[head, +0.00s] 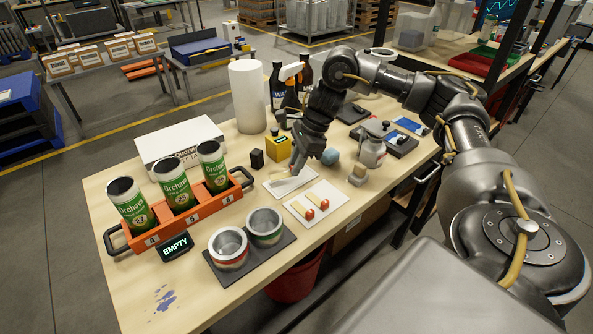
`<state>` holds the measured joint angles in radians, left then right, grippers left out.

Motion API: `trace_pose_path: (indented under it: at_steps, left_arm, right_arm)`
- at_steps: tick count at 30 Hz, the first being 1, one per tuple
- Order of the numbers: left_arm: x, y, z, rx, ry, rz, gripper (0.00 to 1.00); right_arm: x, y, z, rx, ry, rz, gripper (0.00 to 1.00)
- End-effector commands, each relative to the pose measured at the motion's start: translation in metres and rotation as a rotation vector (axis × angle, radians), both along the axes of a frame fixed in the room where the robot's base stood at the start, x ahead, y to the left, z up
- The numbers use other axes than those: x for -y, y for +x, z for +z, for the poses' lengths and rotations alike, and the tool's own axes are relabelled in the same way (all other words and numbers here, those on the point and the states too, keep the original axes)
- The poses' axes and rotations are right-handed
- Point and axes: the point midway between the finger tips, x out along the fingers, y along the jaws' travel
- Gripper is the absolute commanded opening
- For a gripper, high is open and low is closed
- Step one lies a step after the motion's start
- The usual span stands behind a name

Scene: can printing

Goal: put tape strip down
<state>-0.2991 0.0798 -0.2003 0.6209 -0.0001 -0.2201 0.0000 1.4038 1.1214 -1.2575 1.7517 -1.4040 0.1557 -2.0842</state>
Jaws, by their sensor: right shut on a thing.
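My right gripper (301,160) reaches in from the right and points down over a white card (280,188) near the middle of the table. It is shut on a pale tape strip (293,173), which is small and partly hidden by the fingers. I cannot tell whether the strip touches the card. In front of this card lies a second white card (336,198) with pale strips that have red ends (310,214). My left gripper is not in view.
An orange rack (198,215) holds three green cans at the left, by an "EMPTY" sign (175,247). Two open tins (228,247) stand on a dark mat.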

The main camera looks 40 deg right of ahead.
Motion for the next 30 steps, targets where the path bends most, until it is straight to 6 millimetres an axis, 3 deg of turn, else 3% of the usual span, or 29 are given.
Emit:
trace_pose_path:
  at_steps: [6,13,14,18,30]
  left_arm:
    - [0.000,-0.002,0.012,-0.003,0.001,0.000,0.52]
    - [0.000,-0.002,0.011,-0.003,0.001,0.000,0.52]
    - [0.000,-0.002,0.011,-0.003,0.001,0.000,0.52]
    - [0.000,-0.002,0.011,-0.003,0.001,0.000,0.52]
    - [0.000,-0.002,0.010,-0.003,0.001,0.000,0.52]
  right_arm:
    - [0.000,0.000,-0.026,-0.001,0.001,-0.001,0.00]
    - [0.000,0.000,-0.030,0.000,0.000,-0.001,0.00]
    - [0.000,0.000,-0.030,0.000,0.000,-0.001,0.21]
    - [0.000,0.000,-0.030,0.000,0.000,0.000,0.40]
    - [0.003,-0.001,-0.022,0.003,0.002,-0.001,0.40]
